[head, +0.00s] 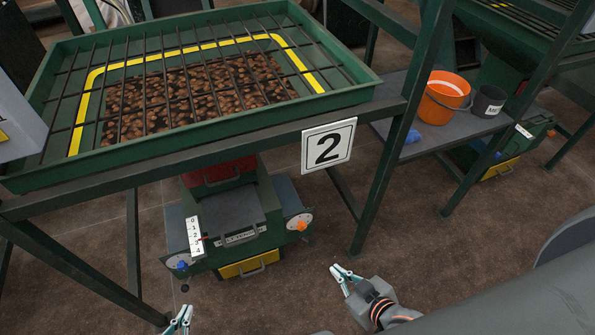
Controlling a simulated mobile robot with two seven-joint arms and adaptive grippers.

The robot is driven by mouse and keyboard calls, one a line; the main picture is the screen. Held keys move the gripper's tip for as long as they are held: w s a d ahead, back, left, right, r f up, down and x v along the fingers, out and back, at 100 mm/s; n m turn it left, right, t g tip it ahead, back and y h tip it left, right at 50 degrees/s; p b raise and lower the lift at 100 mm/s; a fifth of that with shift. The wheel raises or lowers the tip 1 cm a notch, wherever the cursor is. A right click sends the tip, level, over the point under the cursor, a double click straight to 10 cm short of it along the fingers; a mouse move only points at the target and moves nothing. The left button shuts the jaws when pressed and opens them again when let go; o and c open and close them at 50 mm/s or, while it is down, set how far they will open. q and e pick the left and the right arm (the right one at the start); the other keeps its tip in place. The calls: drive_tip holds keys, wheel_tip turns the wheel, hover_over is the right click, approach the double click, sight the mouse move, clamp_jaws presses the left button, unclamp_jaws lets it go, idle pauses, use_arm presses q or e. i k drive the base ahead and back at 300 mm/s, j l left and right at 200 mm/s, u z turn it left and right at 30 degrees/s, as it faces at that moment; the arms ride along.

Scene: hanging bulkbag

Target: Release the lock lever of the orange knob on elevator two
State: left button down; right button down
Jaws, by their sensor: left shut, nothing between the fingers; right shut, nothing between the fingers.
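The elevator marked by the number 2 sign (329,145) is a green machine below a grated hopper. The orange knob (301,226) sits on a round white dial (299,221) at the right side of its lower housing. The lock lever is too small to make out. My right gripper (340,271) is shut and empty, below and to the right of the knob, apart from it. My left gripper (186,312) is shut and empty at the bottom edge, below a blue knob (182,265) on the left of the housing.
The green hopper (365,95) holds brown material under a black grate. A steel leg (385,185) stands right of the machine. A grey shelf (435,131) carries an orange bucket (445,98) and a dark cup (489,101). A yellow drawer (240,268) is at the machine's base. Open floor lies in front.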

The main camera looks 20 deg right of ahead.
sight(311, 244)
drive_tip(key=z, duration=0.65)
drive_tip(key=i+l+u, duration=0.15)
drive_tip(key=l, duration=0.45)
drive_tip(key=i+l+u, duration=0.15)
drive_tip(key=l, duration=0.45)
drive_tip(key=i+l+u, duration=0.15)
drive_tip(key=l, duration=0.5)
drive_tip(key=i+l+u, duration=0.15)
drive_tip(key=l, duration=0.5)
drive_tip(key=k+j, duration=0.05)
